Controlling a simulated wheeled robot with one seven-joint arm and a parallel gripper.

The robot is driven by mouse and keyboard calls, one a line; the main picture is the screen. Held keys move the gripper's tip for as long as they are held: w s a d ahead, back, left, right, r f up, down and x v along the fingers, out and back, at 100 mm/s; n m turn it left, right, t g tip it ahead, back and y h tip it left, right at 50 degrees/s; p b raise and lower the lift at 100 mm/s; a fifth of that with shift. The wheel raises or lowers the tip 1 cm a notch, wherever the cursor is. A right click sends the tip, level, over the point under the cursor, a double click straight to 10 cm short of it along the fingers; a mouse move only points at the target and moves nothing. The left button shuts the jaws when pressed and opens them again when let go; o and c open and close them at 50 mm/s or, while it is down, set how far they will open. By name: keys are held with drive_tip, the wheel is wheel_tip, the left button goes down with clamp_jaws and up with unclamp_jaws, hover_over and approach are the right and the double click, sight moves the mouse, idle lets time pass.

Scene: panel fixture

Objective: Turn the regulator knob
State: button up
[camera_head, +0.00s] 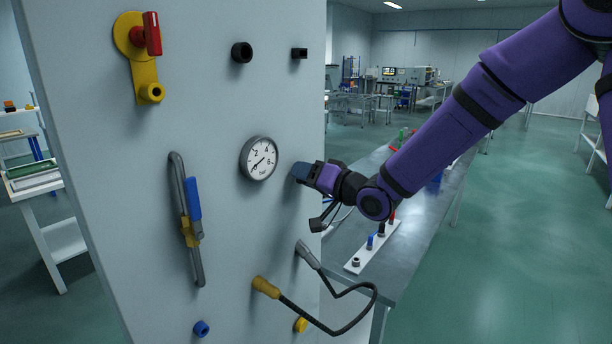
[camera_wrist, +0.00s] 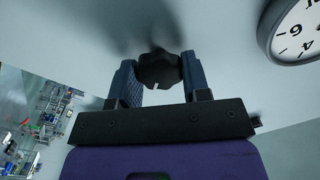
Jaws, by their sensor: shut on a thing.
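The regulator knob (camera_wrist: 159,70) is a dark, lobed knob with a small white mark on its edge. It stands on the pale panel (camera_head: 100,200). My gripper (camera_wrist: 158,78) has one blue finger on each side of it and is shut on it. In the head view my gripper (camera_head: 302,172) reaches the panel from the right, beside the gauge, and hides the knob there. The round white gauge (camera_head: 259,158) is left of my gripper; part of it shows in the wrist view's upper right corner (camera_wrist: 297,32).
Above are two black fittings (camera_head: 242,52) and a red-handled yellow valve (camera_head: 144,55). A blue-gripped handle (camera_head: 191,215) is on the left. A black cable (camera_head: 340,330) loops out below my gripper. A bench (camera_head: 410,250) stands behind at right.

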drive_tip(key=shift+f+m, duration=0.2)
drive_tip(key=shift+m, duration=2.1)
drive_tip(key=o, duration=0.9)
drive_tip(key=shift+r, duration=0.1)
drive_tip(key=v, duration=1)
drive_tip(key=shift+s+d, duration=0.25)
drive_tip(key=shift+d, duration=0.1)
